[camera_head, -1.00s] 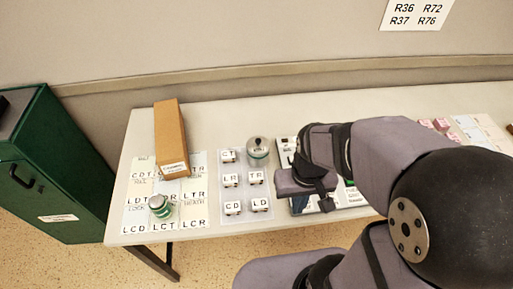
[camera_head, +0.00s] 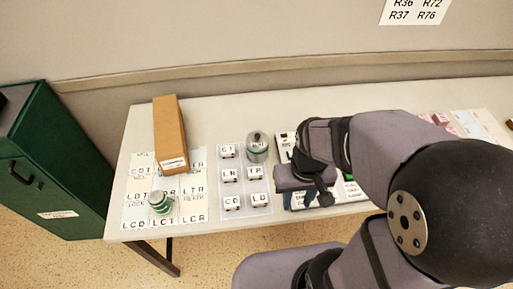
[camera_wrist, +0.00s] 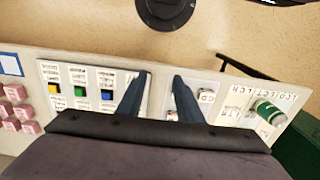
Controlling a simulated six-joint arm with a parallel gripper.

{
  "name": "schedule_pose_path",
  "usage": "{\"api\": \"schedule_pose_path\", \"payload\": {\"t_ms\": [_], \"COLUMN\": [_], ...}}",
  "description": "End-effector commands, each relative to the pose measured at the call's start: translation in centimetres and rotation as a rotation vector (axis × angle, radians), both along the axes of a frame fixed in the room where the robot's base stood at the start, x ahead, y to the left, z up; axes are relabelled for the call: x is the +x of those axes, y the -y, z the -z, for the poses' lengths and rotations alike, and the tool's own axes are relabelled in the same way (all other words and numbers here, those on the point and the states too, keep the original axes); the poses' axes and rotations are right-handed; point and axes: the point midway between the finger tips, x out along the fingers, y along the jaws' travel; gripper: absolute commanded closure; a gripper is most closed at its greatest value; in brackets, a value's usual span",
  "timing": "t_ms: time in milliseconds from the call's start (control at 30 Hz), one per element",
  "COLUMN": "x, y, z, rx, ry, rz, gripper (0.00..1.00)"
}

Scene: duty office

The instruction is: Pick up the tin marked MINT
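The other tin (camera_head: 257,150) stands at the top right of the card of white blocks. I cannot read MINT on either one. In the head view my gripper (camera_head: 318,190) is over the panel right of the white blocks, with its fingertips unclear. In the wrist view its two fingers (camera_wrist: 160,76) are apart with nothing between them, so it is open.
A panel with coloured buttons (camera_wrist: 80,90) is under my gripper. Pink blocks (camera_wrist: 15,110) are at the far side. A green cabinet (camera_head: 50,170) stands left of the table.

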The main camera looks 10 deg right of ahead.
Motion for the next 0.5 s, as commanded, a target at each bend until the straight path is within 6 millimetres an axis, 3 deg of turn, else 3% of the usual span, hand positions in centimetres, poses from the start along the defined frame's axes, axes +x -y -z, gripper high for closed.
{"api": "schedule_pose_path", "payload": {"t_ms": [33, 200, 500], "x": [0.0, 0.0, 0.02], "y": [0.0, 0.0, 0.0], "z": [0.0, 0.0, -0.08], "rx": [0.0, 0.0, 0.0], "ry": [0.0, 0.0, 0.0], "rz": [0.0, 0.0, 0.0], "gripper": [0.55, 0.19, 0.19]}}
